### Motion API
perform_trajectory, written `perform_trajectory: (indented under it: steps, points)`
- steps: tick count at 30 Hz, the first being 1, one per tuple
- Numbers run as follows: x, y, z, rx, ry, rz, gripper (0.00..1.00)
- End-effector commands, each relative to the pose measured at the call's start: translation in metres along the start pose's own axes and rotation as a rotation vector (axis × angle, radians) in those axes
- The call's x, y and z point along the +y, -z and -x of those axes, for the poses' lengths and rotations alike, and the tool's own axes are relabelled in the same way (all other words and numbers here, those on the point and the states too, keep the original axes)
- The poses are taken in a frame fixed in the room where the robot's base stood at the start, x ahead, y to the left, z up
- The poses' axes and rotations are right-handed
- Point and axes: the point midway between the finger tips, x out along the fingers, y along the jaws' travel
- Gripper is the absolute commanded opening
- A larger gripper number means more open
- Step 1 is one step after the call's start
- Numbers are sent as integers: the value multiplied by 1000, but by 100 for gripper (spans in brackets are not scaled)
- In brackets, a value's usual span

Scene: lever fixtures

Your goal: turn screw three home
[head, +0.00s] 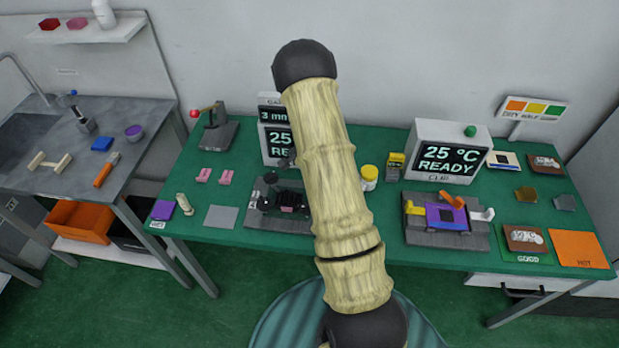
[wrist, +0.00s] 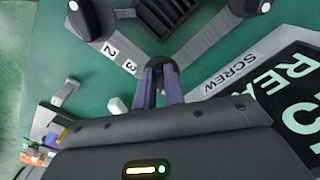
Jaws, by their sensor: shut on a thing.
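A grey fixture plate (head: 255,222) with dark knobs and a black block lies on the green table, left of my arm in the head view. In the wrist view, the labels "2" and "3" (wrist: 130,67) are on the plate's grey arm. My gripper (wrist: 161,76) has its two purple-grey fingers shut on the dark knob of screw three (wrist: 159,62), beside the "3" label. Its lower part is hidden between the fingers. The knob beside "2" (wrist: 92,18) stands apart at upper left. In the head view my arm hides part of the fixture.
A display (wrist: 295,85) stands close beside the fixture, on the right in the wrist view. Another dark knob (wrist: 249,7) is at the top right. In the head view, a second fixture (head: 447,235) and a 25 °C display (head: 447,150) stand right of my arm.

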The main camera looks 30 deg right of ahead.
Motion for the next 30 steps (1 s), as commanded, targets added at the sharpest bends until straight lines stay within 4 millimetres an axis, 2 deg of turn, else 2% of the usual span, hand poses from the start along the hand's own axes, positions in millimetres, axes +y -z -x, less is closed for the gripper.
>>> perform_trajectory:
  steps: [30]
  points:
    - [-10, 2, 2, -3, 0, -961, 0]
